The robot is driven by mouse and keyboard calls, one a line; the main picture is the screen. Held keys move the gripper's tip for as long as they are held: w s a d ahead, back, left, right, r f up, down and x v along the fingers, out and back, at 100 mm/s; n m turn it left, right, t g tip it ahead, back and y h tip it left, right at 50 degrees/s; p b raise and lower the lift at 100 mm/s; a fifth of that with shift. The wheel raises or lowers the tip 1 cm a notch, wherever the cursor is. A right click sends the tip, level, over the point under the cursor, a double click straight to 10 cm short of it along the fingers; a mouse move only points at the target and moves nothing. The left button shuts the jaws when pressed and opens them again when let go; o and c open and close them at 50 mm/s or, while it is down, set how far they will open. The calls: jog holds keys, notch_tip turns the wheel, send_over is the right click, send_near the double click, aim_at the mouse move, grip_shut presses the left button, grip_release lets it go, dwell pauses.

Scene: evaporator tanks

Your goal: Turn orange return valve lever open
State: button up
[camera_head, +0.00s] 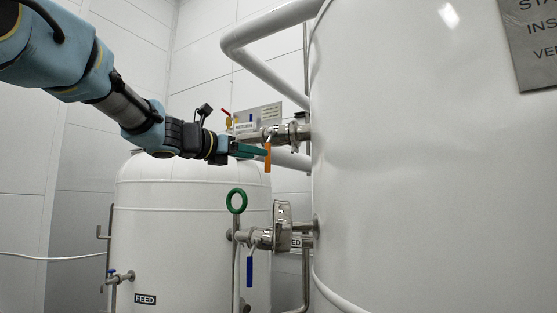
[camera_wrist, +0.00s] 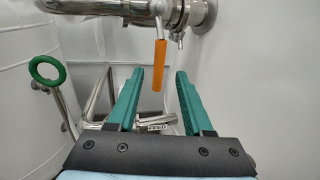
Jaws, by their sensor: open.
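The orange return valve lever (camera_wrist: 159,65) hangs straight down from a steel valve on a horizontal pipe in the wrist view. My gripper (camera_wrist: 159,75) is open, with its two green fingers apart. In this view the lever appears in the gap between the fingertips; I cannot tell how deep it sits between them, and no contact is visible. In the head view the orange lever (camera_head: 267,157) hangs at the tip of my gripper (camera_head: 258,151), below the upper steel valve (camera_head: 270,134) on the large tank.
A large white tank (camera_head: 430,160) fills the right side. A smaller white tank (camera_head: 170,235) stands behind at left. Below the gripper are a green ring handle (camera_head: 236,201), a lower valve with a blue lever (camera_head: 249,271), and steel pipes. A small red handle (camera_head: 226,113) sits behind the upper valve.

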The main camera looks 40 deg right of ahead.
jog(key=d+p, duration=0.2)
jog(key=d, duration=0.7)
jog(key=shift+w+p, duration=0.3)
jog(key=shift+w, duration=0.1)
grip_shut()
dwell(0.9)
